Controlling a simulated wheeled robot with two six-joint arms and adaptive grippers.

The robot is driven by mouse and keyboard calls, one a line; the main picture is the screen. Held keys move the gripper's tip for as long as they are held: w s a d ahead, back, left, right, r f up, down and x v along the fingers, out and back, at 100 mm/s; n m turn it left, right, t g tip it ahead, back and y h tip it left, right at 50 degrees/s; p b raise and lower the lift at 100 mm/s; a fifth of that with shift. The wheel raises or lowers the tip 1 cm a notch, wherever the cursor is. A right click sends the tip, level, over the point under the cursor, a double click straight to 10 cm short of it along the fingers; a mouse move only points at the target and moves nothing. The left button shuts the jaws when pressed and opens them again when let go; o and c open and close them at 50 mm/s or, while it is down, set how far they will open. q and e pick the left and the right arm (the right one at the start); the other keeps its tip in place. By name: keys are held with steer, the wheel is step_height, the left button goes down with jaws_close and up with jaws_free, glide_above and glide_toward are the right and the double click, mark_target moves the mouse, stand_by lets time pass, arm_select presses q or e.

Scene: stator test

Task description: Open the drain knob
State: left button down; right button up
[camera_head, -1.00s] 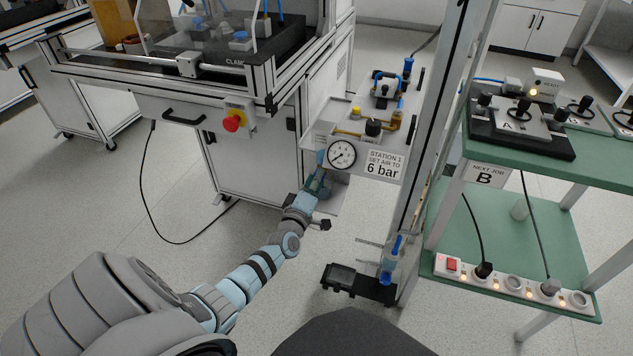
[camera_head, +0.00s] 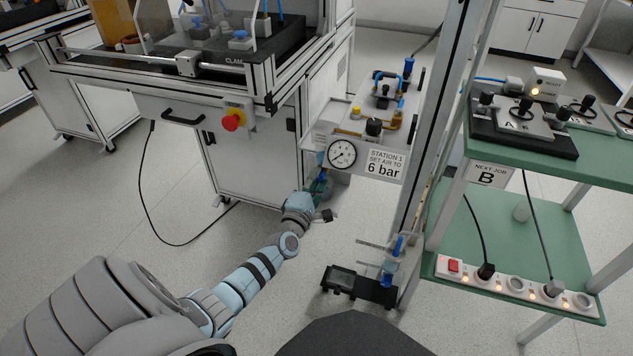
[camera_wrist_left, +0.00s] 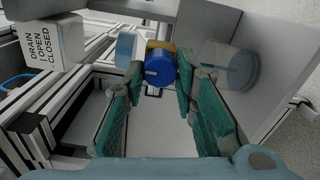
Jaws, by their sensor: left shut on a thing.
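The drain knob (camera_wrist_left: 160,68) is a round blue knob in the left wrist view, below a yellowish part. My left gripper (camera_wrist_left: 158,76) has its teal-padded fingers on either side of it and is shut on it. In the head view my left gripper (camera_head: 318,187) is below the gauge panel, and the knob is hard to make out there. A label reading DRAIN, OPEN, CLOSED (camera_wrist_left: 47,45) is at the upper left of the wrist view. The knob's turn angle is not clear. My right gripper is not in view.
A round pressure gauge (camera_head: 342,153) and a "6 bar" sign (camera_head: 386,164) are above the gripper. A clear bowl (camera_wrist_left: 232,67) is beside the right finger. A frame post (camera_head: 432,120) and a green shelf (camera_head: 510,287) stand to the right.

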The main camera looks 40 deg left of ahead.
arm_select(q)
steer(key=shift+f, duration=0.1)
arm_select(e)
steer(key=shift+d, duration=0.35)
arm_select(q)
steer(key=c, duration=1.3)
jaws_free()
steer(key=v, duration=1.2)
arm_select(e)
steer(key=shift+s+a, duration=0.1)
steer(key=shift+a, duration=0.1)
